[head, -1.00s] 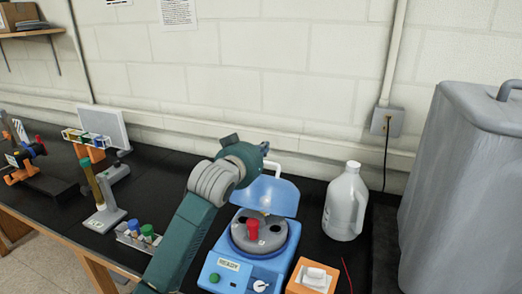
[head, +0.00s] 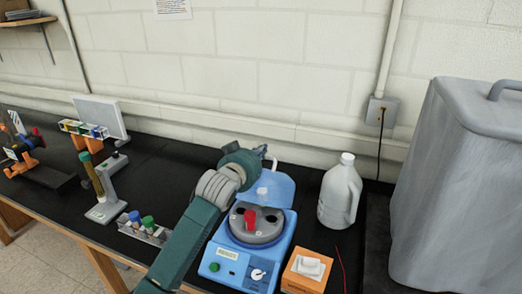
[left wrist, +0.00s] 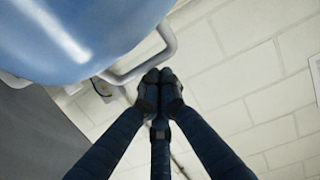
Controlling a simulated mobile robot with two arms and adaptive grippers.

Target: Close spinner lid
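The spinner (head: 226,254) is a blue benchtop machine with a grey rotor and a red knob (head: 250,219). Its pale blue lid (head: 275,186) stands raised at the back, open. A light loop handle on the lid's upper edge shows in the left wrist view (left wrist: 168,42). My left gripper (head: 263,152) is at the top of the raised lid, close to that handle. In the left wrist view its dark fingers (left wrist: 159,80) are together with nothing seen between them. I cannot tell whether they touch the handle. My right gripper is out of view.
A white jug (head: 338,195) stands right of the spinner, and an orange box (head: 303,272) sits at its front right. A large grey bin (head: 455,185) is at far right. A tube rack (head: 143,230) stands left of my arm. The wall is close behind.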

